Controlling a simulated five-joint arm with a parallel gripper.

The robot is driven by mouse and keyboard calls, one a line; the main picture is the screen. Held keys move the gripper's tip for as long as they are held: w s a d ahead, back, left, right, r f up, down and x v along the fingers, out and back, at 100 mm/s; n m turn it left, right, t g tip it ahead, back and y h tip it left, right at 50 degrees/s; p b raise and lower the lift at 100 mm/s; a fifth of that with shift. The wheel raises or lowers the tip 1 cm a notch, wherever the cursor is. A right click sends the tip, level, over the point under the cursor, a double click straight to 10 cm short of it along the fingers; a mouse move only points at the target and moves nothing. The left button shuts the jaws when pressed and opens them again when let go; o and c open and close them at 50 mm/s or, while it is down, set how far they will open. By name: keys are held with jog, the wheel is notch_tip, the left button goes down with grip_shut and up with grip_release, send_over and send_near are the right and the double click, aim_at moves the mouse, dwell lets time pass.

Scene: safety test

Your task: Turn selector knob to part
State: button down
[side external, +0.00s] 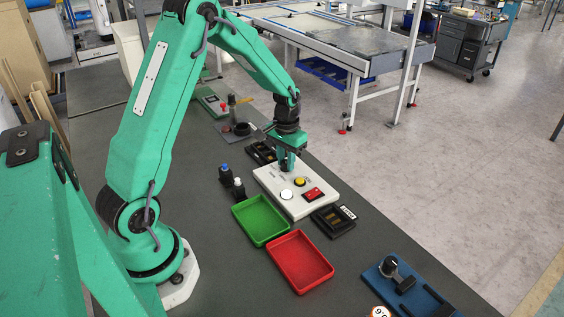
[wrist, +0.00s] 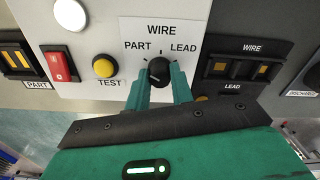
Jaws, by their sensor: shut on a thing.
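The black selector knob (wrist: 159,71) sits on the white control panel (side external: 270,185), under the word WIRE, with PART at its upper left and LEAD at its upper right. My gripper (wrist: 160,80) is shut on the knob, one green finger on each side of it. Which mark the knob points at is too small to tell. In the side external view my gripper (side external: 287,166) reaches down to the panel's far end and hides the knob.
The panel also carries a yellow TEST button (wrist: 104,67), a red switch (wrist: 59,66) and a white button (wrist: 70,14). Black slotted units (side external: 333,219) (side external: 262,153) flank it.

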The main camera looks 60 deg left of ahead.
jog(key=c, duration=1.2)
grip_release()
jog(key=shift+r, duration=3.9)
jog(key=shift+r, duration=0.1)
jog(key=shift+s+d+r, duration=0.15)
jog(key=shift+d+r, duration=0.2)
jog(key=shift+r, duration=0.15)
jog(key=s+d+r+m+t, duration=0.1)
jog(key=s+d+r+t, duration=0.1)
jog(key=s+d+r, duration=0.6)
jog(key=s+d+r+m+t, duration=0.1)
jog(key=s+d+r, duration=0.1)
jog(key=s, duration=0.3)
jog(key=s+d+r+m+t, duration=0.1)
jog(key=s+d+r+t, duration=0.1)
jog(key=s, duration=0.4)
jog(key=shift+s+d+r+t, duration=0.15)
jog(key=shift+d+r+t, duration=0.2)
jog(key=shift+d, duration=0.35)
